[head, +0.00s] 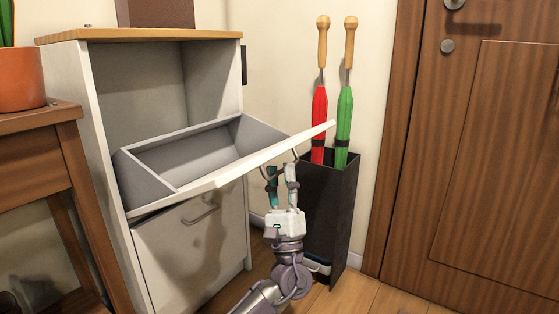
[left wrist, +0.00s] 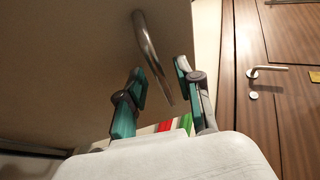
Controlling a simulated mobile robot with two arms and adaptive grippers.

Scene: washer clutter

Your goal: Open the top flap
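The top flap (head: 245,168) of the white shoe cabinet (head: 112,112) is tilted far outward, and its grey inner bin (head: 190,157) shows empty. My left gripper (head: 281,170) is under the flap's outer face, at the flap's handle. The left wrist view shows the flap's underside (left wrist: 65,60) and the curved metal handle (left wrist: 150,45), which reaches between the two green-padded fingers (left wrist: 160,78). The fingers stand apart, with gaps visible beside the handle, so they are not closed on it. My right gripper is not in view.
The lower flap (head: 190,245) is closed, with its own handle (head: 203,215). A dark umbrella stand (head: 325,210) with a red umbrella (head: 319,120) and a green umbrella (head: 344,120) stands close right of my gripper. A wooden door (head: 480,150) is at right, a wooden table (head: 35,155) at left.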

